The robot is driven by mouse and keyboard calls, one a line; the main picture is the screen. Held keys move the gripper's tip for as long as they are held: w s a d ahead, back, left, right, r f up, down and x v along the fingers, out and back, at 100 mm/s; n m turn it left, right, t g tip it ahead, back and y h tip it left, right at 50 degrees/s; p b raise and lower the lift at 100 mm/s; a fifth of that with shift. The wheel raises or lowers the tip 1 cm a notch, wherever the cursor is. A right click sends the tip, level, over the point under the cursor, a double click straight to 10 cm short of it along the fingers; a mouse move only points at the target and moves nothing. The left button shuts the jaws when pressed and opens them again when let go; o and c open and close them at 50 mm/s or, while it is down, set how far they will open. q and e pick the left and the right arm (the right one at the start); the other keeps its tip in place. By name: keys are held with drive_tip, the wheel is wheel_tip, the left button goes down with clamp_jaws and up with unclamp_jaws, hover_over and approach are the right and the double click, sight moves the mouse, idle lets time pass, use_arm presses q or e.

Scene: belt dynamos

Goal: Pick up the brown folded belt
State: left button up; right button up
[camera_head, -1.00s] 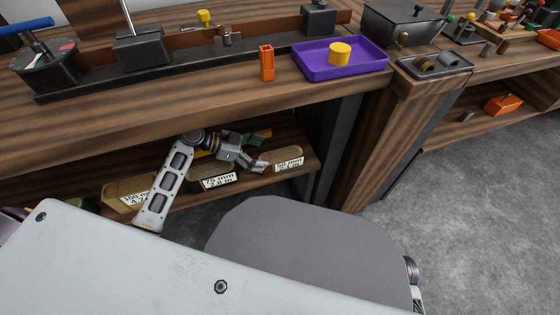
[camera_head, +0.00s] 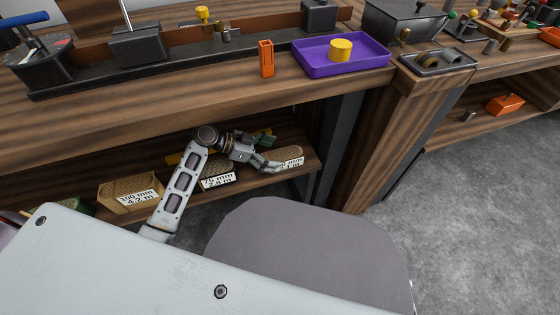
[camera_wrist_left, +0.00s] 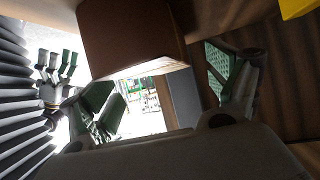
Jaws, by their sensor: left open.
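The brown folded belt (camera_head: 290,153) lies on the lower shelf under the bench, at the right end of a row of belts. A white label on its front is partly covered by my left gripper (camera_head: 262,160). My left gripper is open beside the belt's left end. In the left wrist view, a brown block-like form, seemingly the belt (camera_wrist_left: 130,35), stands ahead between the spread fingers (camera_wrist_left: 170,92); contact cannot be told. A gripper with greenish pads, seemingly my right one (camera_wrist_left: 55,68), shows small at the left there.
On the same shelf are a dark belt (camera_head: 208,172) labelled 75 mm and a tan belt (camera_head: 118,194) labelled 100 mm. The bench top (camera_head: 190,105) hangs over the shelf. It bears a purple tray (camera_head: 312,69) and an orange holder (camera_head: 266,60). Floor is clear at right.

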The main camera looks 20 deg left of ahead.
sight(277, 155)
use_arm(q)
drive_tip(key=shift+b+x, duration=0.3)
drive_tip(key=shift+x, duration=0.85)
use_arm(e)
drive_tip(key=shift+a+f, duration=0.1)
drive_tip(key=shift+f, duration=0.4)
use_arm(q)
drive_tip(key=c, duration=1.7)
drive_tip(key=shift+r, duration=0.15)
drive_tip(key=shift+c, duration=0.2)
use_arm(e)
drive_tip(key=shift+r, duration=0.1)
use_arm(q)
drive_tip(key=shift+r+p, duration=0.35)
drive_tip(key=shift+r, duration=0.2)
wheel_tip(277, 155, up, 7)
drive_tip(key=p, duration=0.2)
drive_tip(key=shift+r+p, duration=0.15)
drive_tip(key=shift+p, duration=0.2)
drive_tip(key=shift+r, duration=0.75)
use_arm(e)
wheel_tip(277, 155, up, 7)
drive_tip(key=d+g, duration=0.1)
drive_tip(key=shift+s+d+n+h, duration=0.2)
drive_tip(key=shift+n+h, duration=0.1)
drive_tip(key=shift+h, duration=0.1)
